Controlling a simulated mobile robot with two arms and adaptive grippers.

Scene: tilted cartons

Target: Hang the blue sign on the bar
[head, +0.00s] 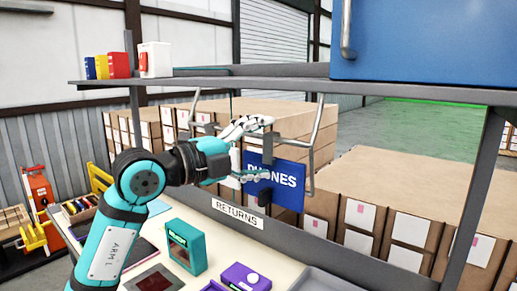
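The blue sign (288,183) has white lettering ending in "ONES" and hangs roughly upright, slightly tilted, below the shelf. A grey bent-rod frame (317,140) comes down from the shelf on both sides of the sign. The bar is partly hidden behind my gripper, so I cannot tell whether the sign rests on it. My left gripper (258,150) is at the sign's left edge with its fingers wide apart, one above and one lower, overlapping the sign. My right gripper is not in view.
The grey shelf (290,86) runs above, with coloured binders (110,66) and a blue box (430,40) on it. Below are the "RETURNS" label (237,213), a teal device (186,247) and a purple box (247,277). Cartons (400,185) stand behind.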

